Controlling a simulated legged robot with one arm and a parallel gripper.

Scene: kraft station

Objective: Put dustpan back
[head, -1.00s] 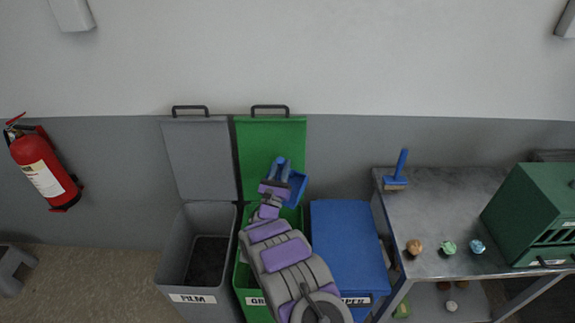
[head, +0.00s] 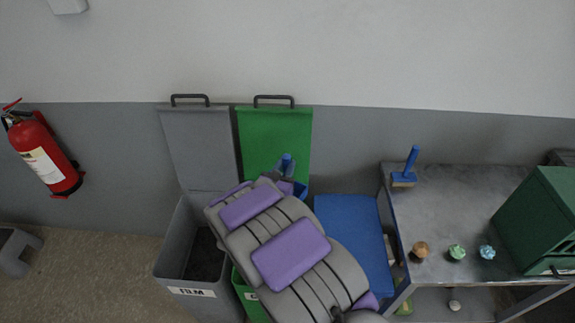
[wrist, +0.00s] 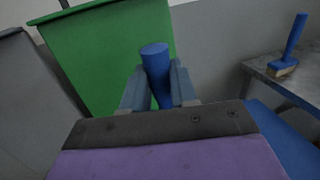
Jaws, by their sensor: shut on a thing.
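My gripper (wrist: 158,88) is shut on the blue handle of the dustpan (wrist: 154,58), which stands up between the two fingers in the wrist view. In the head view the dustpan handle (head: 286,162) shows just above my arm, in front of the raised green lid. A small blue part of the pan shows at the arm's edge; the rest is hidden. A blue brush (head: 405,170) with pale bristles stands upright on the metal table's back left corner; it also shows in the wrist view (wrist: 290,48).
A grey bin (head: 187,291) and a green bin have raised lids; my arm covers most of the green one. A blue bin's lid (head: 351,237) is closed. The metal table (head: 455,205) holds several small crumpled balls and a green box (head: 545,222). A fire extinguisher (head: 43,155) hangs left.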

